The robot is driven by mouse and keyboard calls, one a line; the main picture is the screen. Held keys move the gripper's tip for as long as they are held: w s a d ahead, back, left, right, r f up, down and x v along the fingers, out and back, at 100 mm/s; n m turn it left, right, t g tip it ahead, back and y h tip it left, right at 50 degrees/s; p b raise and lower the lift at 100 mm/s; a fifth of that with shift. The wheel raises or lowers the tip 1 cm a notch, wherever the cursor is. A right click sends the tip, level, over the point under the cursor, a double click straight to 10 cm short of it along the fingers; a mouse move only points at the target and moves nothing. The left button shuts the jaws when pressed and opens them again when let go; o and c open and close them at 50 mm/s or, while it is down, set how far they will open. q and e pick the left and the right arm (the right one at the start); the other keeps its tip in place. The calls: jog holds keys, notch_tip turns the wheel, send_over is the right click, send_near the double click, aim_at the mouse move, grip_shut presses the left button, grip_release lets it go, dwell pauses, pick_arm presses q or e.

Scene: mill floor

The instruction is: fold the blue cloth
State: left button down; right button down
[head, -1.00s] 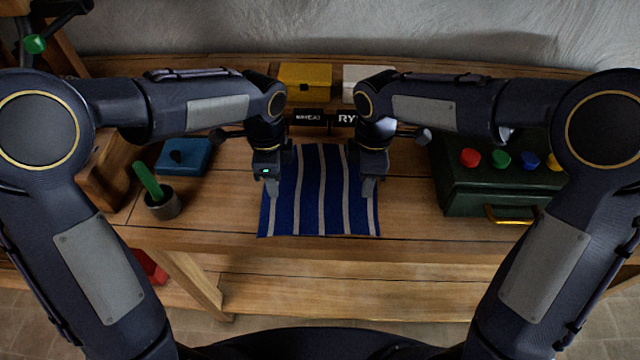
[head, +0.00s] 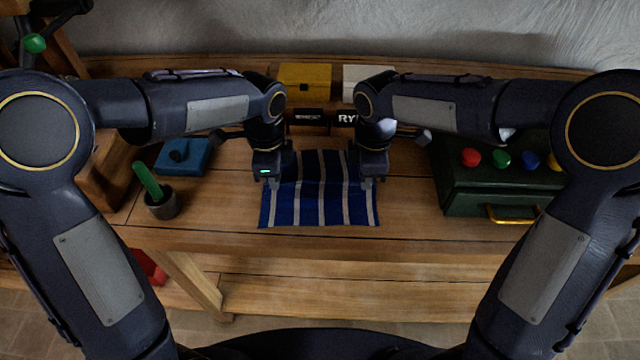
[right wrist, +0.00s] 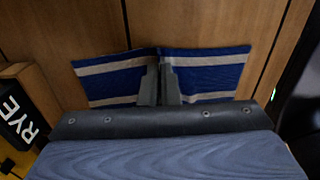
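The blue cloth (head: 309,208) with pale stripes lies on the wooden table between my two grippers. A raised crease runs across it from one gripper to the other, and its far part looks darker. My left gripper (head: 272,184) is at the cloth's left edge and looks shut on it; its fingertips are small in the head view. My right gripper (head: 366,184) is at the right edge. In the right wrist view its fingers (right wrist: 160,88) are together, with the cloth (right wrist: 212,72) pinched and peaked between them.
A yellow box (head: 305,78), a white box (head: 366,78) and dark lettered blocks (head: 306,119) stand behind the cloth. A blue block (head: 184,156) and a grey cup with a green stick (head: 161,204) are on the left. A green case (head: 490,190) with coloured knobs is on the right.

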dwell(0.4)
